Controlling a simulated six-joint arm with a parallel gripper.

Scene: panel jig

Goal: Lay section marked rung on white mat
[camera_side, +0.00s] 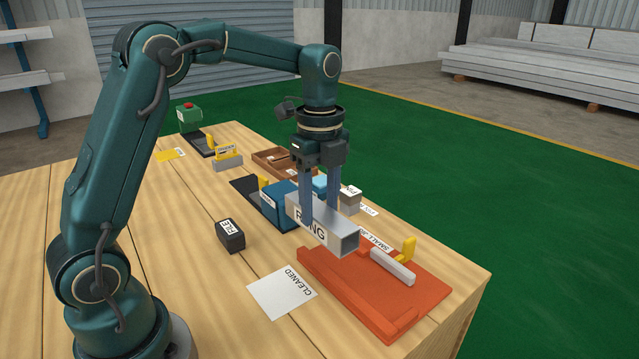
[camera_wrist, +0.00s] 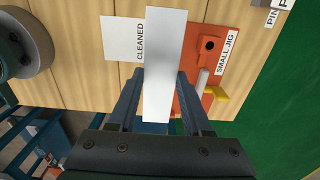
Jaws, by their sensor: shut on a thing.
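My gripper (camera_side: 320,205) is shut on a grey hollow square section (camera_side: 325,227) marked RUNG, and holds it in the air above the table. In the wrist view the section (camera_wrist: 164,65) lies between the fingers of my gripper (camera_wrist: 160,92). The white mat (camera_side: 282,292), marked CLEANED, lies flat and bare on the wooden table, left of the orange jig. In the wrist view the mat (camera_wrist: 122,39) shows to the left of the section, which hides part of its right side.
The orange small jig (camera_side: 375,290) holds a light bar (camera_side: 392,267) and a yellow clamp (camera_side: 406,250). A dark block marked FILE (camera_side: 231,235) stands behind the mat. A blue block (camera_side: 280,206) stands behind the held section. Bare wood lies left of the mat.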

